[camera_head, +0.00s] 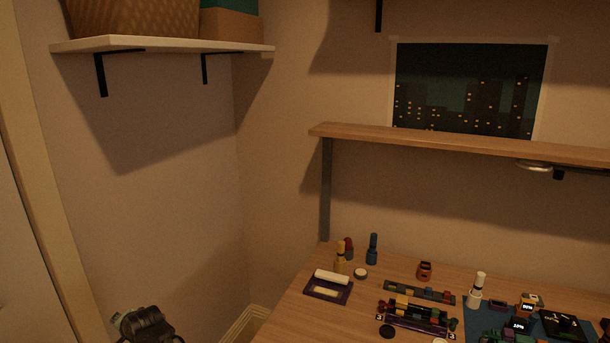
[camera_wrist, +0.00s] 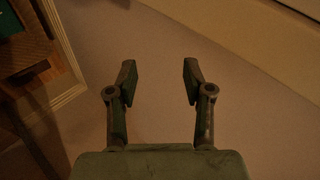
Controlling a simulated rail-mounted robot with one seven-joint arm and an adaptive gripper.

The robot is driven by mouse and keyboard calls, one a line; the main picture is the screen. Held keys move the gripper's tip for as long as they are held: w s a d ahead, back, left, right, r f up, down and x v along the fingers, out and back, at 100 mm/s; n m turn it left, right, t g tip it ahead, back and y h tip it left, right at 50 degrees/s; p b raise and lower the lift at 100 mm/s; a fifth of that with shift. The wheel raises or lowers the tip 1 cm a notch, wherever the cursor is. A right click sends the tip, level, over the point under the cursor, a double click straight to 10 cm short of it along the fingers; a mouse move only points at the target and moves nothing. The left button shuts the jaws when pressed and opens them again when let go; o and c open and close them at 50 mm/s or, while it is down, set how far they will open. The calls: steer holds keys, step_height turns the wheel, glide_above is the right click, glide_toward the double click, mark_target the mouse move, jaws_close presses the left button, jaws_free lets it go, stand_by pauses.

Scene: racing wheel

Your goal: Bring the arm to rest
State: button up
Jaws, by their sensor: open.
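My gripper (camera_wrist: 158,75) is in the wrist view with its two dark green fingers spread apart. It is open and nothing is between the fingers. The fingers cannot be made out in the head view.
A wooden desk (camera_head: 300,305) at the lower right holds small bottles, a purple tray (camera_head: 328,289) and several coloured pieces. A wooden shelf (camera_head: 450,143) runs above it. A white wall shelf (camera_head: 160,44) carries a basket (camera_head: 135,18). The floor near my gripper looks clear.

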steer(key=s+a+f+n, duration=0.3)
steer(key=s+f, duration=0.3)
steer(key=s, duration=0.1)
steer(key=w+d+f+g+h+p, duration=0.1)
steer(key=w+d+f+h, duration=0.1)
steer(key=d+f, duration=0.75)
steer(key=w+d+f+g+h+p, duration=0.1)
steer(key=w+d+f+h, duration=0.1)
steer(key=d+f, duration=0.8)
steer(key=s+d+f+g+h+p, duration=0.1)
steer(key=s+d+f, duration=0.15)
steer(key=d, duration=0.85)
steer(key=s+d+f+g+h+p, duration=0.15)
steer(key=d+f, duration=0.25)
steer(key=d, duration=0.8)
steer(key=s+d+f+g+h+p, duration=0.1)
steer(key=s+d+f+g, duration=0.1)
steer(key=s+d, duration=0.6)
steer(key=s+d+f+g+h+p, duration=0.1)
steer(key=s+d+f+g, duration=0.1)
steer(key=s+d, duration=0.55)
steer(key=s+d+g+p, duration=0.1)
steer(key=s+d+g, duration=0.1)
steer(key=s+d, duration=0.4)
steer(key=s+d+r+g+p, duration=0.1)
steer(key=s+d, duration=0.4)
steer(key=s, duration=0.6)
steer(key=shift+s+d+r+g, duration=0.2)
steer(key=shift+s+d+g, duration=0.15)
steer(key=shift+g, duration=0.5)
